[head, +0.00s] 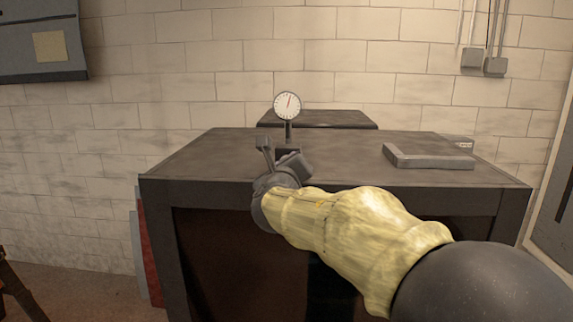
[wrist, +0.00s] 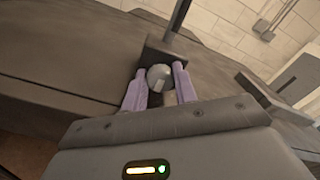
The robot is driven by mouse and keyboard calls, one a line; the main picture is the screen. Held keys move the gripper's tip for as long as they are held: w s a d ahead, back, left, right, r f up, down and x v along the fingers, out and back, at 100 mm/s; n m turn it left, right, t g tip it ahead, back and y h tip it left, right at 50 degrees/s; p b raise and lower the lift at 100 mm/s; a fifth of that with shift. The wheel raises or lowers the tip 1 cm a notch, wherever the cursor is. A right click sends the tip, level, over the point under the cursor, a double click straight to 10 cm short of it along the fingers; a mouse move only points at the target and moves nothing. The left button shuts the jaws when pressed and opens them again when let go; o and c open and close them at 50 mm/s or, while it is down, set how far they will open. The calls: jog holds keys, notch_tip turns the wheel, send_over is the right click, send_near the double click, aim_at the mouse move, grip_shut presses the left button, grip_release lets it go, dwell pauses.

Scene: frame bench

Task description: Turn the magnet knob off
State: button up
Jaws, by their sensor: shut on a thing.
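The magnet knob (wrist: 157,75) is a round grey knob with a paler flat mark, on the front of a dark magnet base block (wrist: 172,56). In the wrist view my gripper (wrist: 159,72) has one purple finger on each side of the knob and is shut on it. In the head view my gripper (head: 283,168) reaches to the base near the bench's front edge and hides the knob. A dial gauge (head: 287,105) with a white face and a red needle stands on a post above the base (head: 288,149).
A darker raised slab (head: 335,119) stands at the back. The bench top left of the base is clear.

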jog(key=o, duration=1)
jog(key=shift+c, duration=0.2)
jog(key=shift+f, duration=0.2)
